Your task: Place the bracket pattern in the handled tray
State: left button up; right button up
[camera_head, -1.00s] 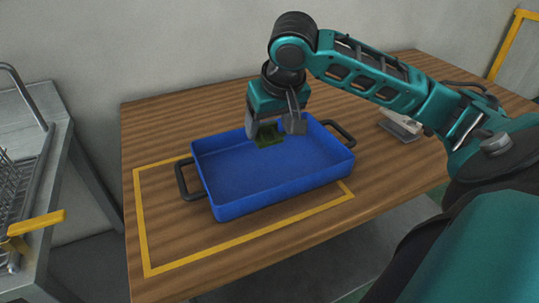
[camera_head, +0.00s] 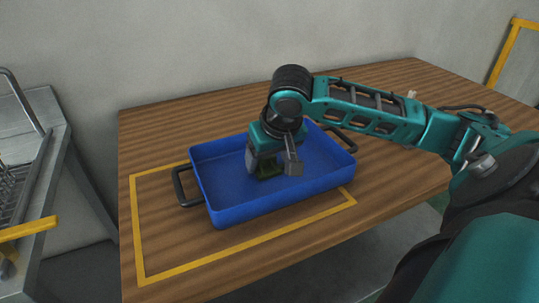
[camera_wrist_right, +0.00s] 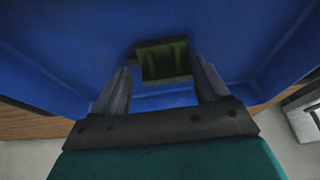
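The blue handled tray (camera_head: 225,210) stands on the wooden table, with a black handle at each end. The bracket pattern (camera_head: 268,171) is small and dark green. It is low inside the tray, between the fingers of my right gripper (camera_head: 272,170). My left gripper is not in view.
A yellow outline (camera_head: 240,245) is marked on the table around and in front of the tray. A metal rack or sink unit (camera_head: 45,130) with a yellow bar stands at the left. The tray's left half is empty. A wall is behind the table.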

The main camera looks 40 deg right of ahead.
jog(key=o, duration=0.4)
jog(key=shift+r, duration=0.15)
pick_arm(q)
jog(key=p, duration=0.1)
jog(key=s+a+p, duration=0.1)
jog(key=p, duration=0.1)
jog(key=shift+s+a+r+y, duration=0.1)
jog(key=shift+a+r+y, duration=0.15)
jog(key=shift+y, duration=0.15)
pick_arm(e)
jog(key=v, duration=1.2)
jog(key=shift+a, duration=0.1)
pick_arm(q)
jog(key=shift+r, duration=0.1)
